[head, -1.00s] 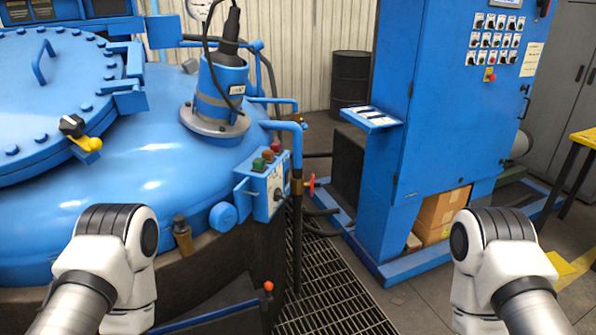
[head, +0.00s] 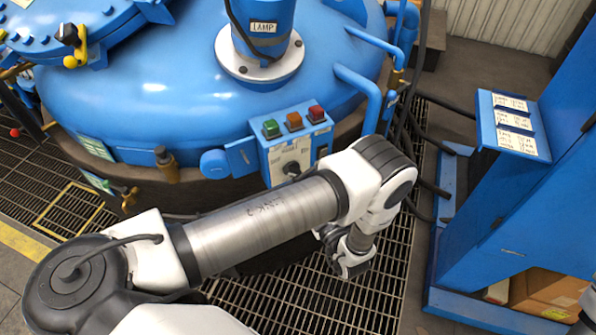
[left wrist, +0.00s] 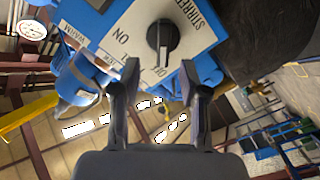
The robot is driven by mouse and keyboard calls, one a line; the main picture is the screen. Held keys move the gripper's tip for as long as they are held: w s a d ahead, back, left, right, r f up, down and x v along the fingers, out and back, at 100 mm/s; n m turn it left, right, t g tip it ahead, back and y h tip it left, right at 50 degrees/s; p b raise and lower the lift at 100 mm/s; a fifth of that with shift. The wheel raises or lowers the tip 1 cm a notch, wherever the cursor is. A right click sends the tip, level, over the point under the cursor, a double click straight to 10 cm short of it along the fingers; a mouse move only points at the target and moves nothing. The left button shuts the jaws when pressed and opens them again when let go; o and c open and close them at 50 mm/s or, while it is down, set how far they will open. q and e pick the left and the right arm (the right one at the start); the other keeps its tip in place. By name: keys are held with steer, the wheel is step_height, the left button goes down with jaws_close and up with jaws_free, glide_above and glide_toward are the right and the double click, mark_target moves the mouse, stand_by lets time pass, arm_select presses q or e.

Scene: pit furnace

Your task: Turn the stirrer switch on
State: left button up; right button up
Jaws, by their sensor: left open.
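The stirrer switch (left wrist: 162,42) is a black rotary knob on a pale plate (left wrist: 196,37) lettered STIRRER and ON in the left wrist view. A third label below the knob is only partly readable. In the head view the knob (head: 291,168) is partly covered by my left arm, on the front of a blue control box (head: 240,156). My left gripper (left wrist: 160,80) is open and empty, its fingers pointing toward the plate, apart from the knob. In the head view my left gripper (head: 345,258) hangs right of and below the box. My right gripper is out of view.
Green (head: 271,128), orange (head: 293,121) and red (head: 316,114) buttons top the box. A blue pipe (head: 358,88) and dark cables rise to its right. A blue cabinet (head: 495,215) stands at right. Floor grating (head: 385,285) lies below.

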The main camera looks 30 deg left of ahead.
arm_select(q)
steer(key=b+x, duration=0.4)
steer(key=x, duration=0.1)
steer(key=b+x, duration=0.2)
steer(key=shift+s+a+f, duration=0.1)
steer(key=shift+s+a, duration=0.05)
steer(key=shift+a, duration=0.35)
steer(key=shift+d, duration=0.2)
steer(key=shift+c, duration=0.4)
jaws_close()
